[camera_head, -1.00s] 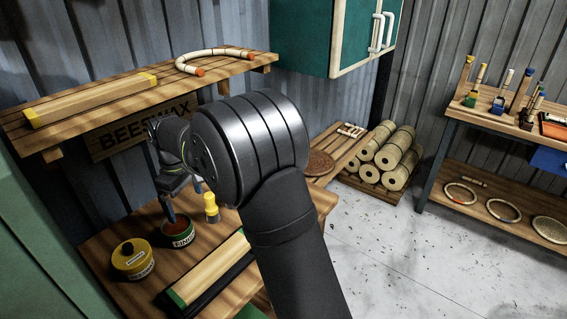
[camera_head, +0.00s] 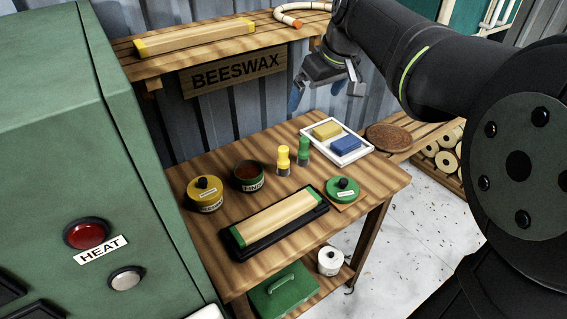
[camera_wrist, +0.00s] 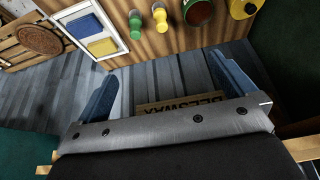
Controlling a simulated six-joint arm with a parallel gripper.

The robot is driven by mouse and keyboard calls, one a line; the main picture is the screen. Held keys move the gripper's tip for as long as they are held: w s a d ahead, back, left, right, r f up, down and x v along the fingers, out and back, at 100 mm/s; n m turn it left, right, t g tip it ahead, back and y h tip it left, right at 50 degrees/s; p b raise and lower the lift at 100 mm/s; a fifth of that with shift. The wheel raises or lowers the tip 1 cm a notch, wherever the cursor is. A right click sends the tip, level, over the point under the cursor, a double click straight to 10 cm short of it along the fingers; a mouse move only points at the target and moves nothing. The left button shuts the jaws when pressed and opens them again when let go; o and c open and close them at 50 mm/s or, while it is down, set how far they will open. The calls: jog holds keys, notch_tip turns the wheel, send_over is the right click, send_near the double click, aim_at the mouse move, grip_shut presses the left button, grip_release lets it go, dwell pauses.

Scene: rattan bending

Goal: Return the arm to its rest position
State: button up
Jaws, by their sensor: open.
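My gripper (camera_head: 322,92) is open and empty in the head view, raised above the back of the wooden workbench (camera_head: 385,185), in front of the corrugated wall. Its two blue fingers point down and are spread apart. In the wrist view my gripper (camera_wrist: 170,90) shows the same wide gap with nothing between the fingers. My arm reaches in from the right side of the head view, and its large joint fills the right edge.
On the bench are a yellow tin (camera_head: 205,196), an open tin (camera_head: 249,177), two brushes, a white tray (camera_head: 350,158) and a wooden block (camera_head: 272,218). A shelf (camera_head: 215,42) with a curved rattan piece (camera_head: 300,14) is close behind my gripper. A green heater cabinet (camera_head: 90,130) stands left.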

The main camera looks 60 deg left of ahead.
jog(key=x, duration=0.9)
jog(key=shift+f, duration=0.15)
jog(key=v, duration=1)
